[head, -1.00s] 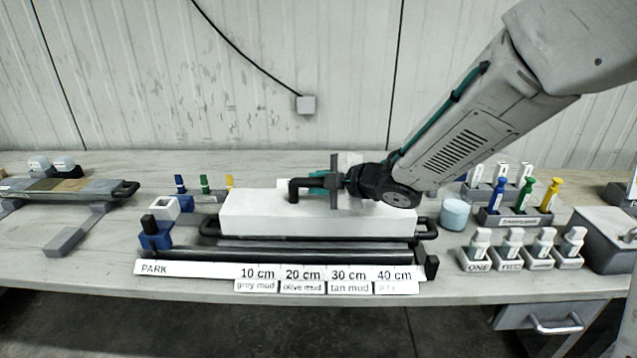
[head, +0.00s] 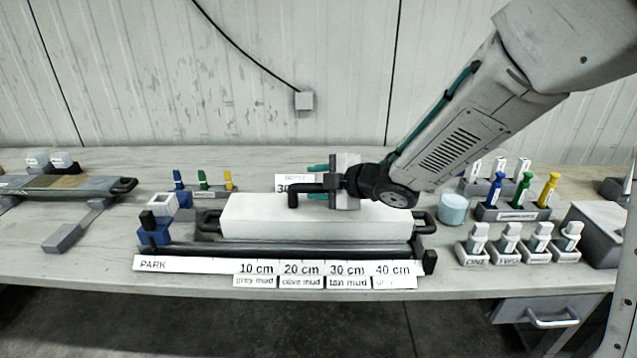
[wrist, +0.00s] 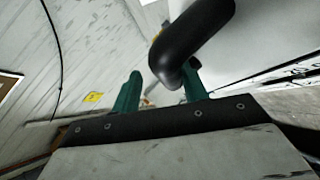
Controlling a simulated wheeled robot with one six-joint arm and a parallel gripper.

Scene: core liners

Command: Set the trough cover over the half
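The white trough cover (head: 310,218) lies level, lengthwise over the dark tray at the bench's centre. The tray's black end handles (head: 424,222) show beyond both cover ends. Any core half beneath is hidden. The cover's black bent handle (head: 293,197) stands on top. My gripper (head: 318,182) is at this handle with its teal fingers spread apart. In the wrist view, the handle (wrist: 180,45) passes near the right finger, with a gap to the left finger of my gripper (wrist: 158,88). The fingers do not appear clamped on it.
A dark rail and the PARK depth scale (head: 200,266) run along the front. A blue clamp-like block (head: 152,232) stands left. Colored markers (head: 203,184) and a small sign stand behind. Right are a pale blue jar (head: 453,209), bottles (head: 508,241) and a grey box (head: 598,235).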

